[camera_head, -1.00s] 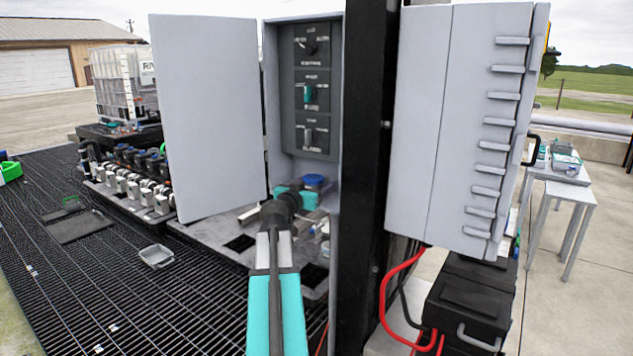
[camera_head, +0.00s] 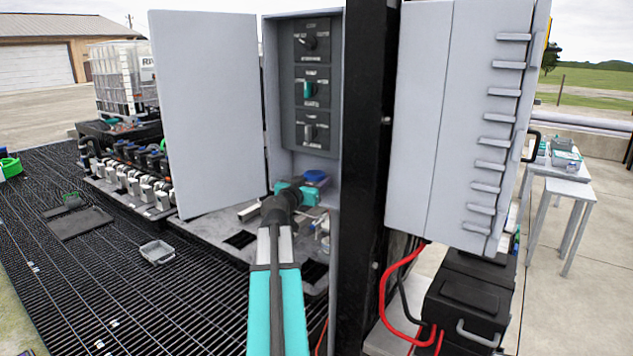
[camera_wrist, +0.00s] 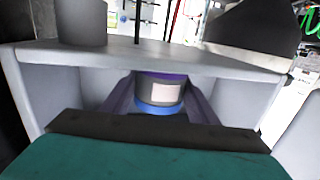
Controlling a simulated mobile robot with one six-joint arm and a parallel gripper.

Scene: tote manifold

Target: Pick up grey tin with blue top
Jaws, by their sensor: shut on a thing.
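The grey tin with blue top (camera_head: 316,176) stands low inside the open grey cabinet, below the column of switches; mostly its blue top shows in the head view. My gripper (camera_head: 308,189) reaches into the cabinet at the tin. In the wrist view the tin (camera_wrist: 160,92) sits between the two dark fingers of my gripper (camera_wrist: 160,104), one on each side. It shows a grey body, a pale label, a blue band at the lower edge and a purple band at the upper edge. The fingers are shut on it. Whether it touches the cabinet floor is hidden.
The cabinet's left door (camera_head: 208,115) stands open beside my arm. A small grey tray (camera_head: 157,252) lies on the grating at left. Red cables (camera_head: 390,290) hang below right.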

